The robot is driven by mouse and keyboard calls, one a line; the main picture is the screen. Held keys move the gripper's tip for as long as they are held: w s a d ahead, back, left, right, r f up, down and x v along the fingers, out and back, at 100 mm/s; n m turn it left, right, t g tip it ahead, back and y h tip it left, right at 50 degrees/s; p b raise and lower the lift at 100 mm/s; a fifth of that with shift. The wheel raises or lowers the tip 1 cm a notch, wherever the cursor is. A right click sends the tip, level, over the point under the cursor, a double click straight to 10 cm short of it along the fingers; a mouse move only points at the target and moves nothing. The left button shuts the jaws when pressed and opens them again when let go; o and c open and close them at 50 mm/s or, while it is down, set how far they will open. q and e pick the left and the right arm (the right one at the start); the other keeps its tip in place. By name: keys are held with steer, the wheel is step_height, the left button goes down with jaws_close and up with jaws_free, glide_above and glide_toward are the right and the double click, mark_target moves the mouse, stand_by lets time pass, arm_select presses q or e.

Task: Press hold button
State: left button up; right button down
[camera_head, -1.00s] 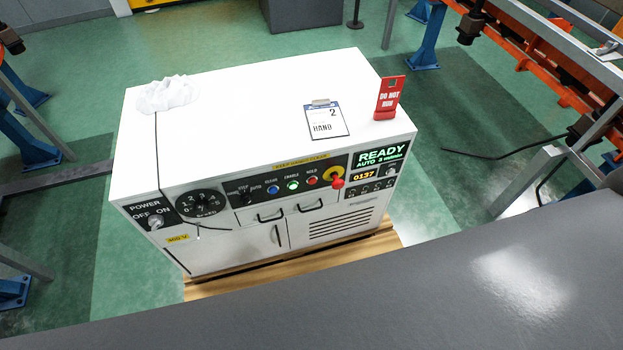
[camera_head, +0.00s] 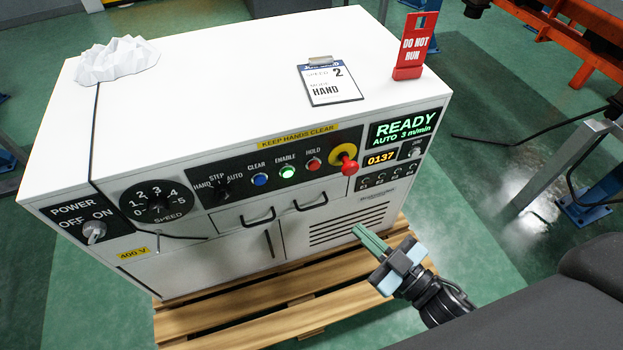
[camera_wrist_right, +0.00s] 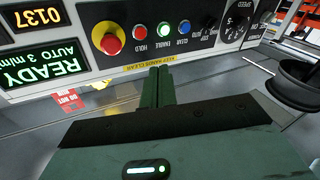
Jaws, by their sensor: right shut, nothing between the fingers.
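The red HOLD button (camera_head: 313,164) is on the black control strip on the front of the white cabinet. It sits between the lit green ENABLE button (camera_head: 287,172) and the red emergency knob (camera_head: 348,166) on its yellow disc. In the right wrist view the HOLD button (camera_wrist_right: 139,32) shows upside down, ahead of the fingers. My right gripper (camera_head: 361,233) is shut and empty, below and right of the button in the head view, apart from the panel. Its green fingers (camera_wrist_right: 156,88) are together in the right wrist view. My left gripper is out of view.
The white cabinet (camera_head: 240,75) stands on a wooden pallet (camera_head: 243,325). On its top are a card reading "HAND" (camera_head: 331,82), a red "DO NOT RUN" sign (camera_head: 415,45) and a white crumpled heap (camera_head: 117,60). The display reads READY, AUTO (camera_head: 405,128). Drawer handles (camera_head: 310,203) project below the strip.

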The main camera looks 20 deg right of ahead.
mark_target(314, 165)
steer(key=w+a+n+g+y+b, duration=0.1)
steer(key=w+a+n+y+b, duration=0.1)
steer(key=w+n+y+b, duration=0.4)
steer(key=shift+a+n+g+y+b, duration=0.3)
steer(key=shift+a+n+y+b, duration=0.15)
steer(key=shift+b, duration=0.2)
steer(key=shift+d, duration=0.1)
steer(key=w+b, duration=0.2)
steer(key=w, duration=0.6)
steer(key=shift+w, duration=0.4)
